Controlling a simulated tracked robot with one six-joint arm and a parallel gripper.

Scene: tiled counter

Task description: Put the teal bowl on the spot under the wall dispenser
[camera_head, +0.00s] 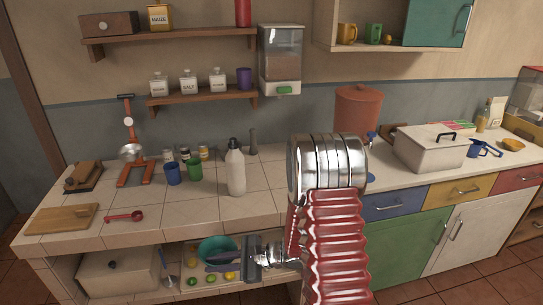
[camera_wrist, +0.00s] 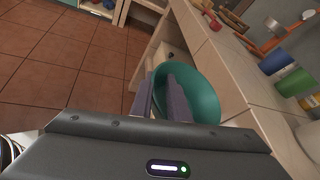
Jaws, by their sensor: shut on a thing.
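The teal bowl (camera_head: 217,249) is low in the head view, in front of the open shelf under the counter. In the wrist view the teal bowl (camera_wrist: 200,90) is tilted beside the counter's edge. My gripper (camera_head: 217,262) is shut on the bowl; its fingers (camera_wrist: 168,92) meet the bowl's near side in the wrist view. The wall dispenser (camera_head: 282,60), clear with a white base and green button, hangs above the counter. I cannot make out a marked spot on the counter beneath it; my arm covers part of that area.
A white bottle (camera_head: 236,168), a green cup (camera_head: 195,168) and a blue cup (camera_head: 173,174) stand on the tiled counter (camera_head: 200,205), left of my arm. A terracotta crock (camera_head: 357,107) stands behind my arm. Limes and lemons (camera_head: 229,275) lie on the lower shelf.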

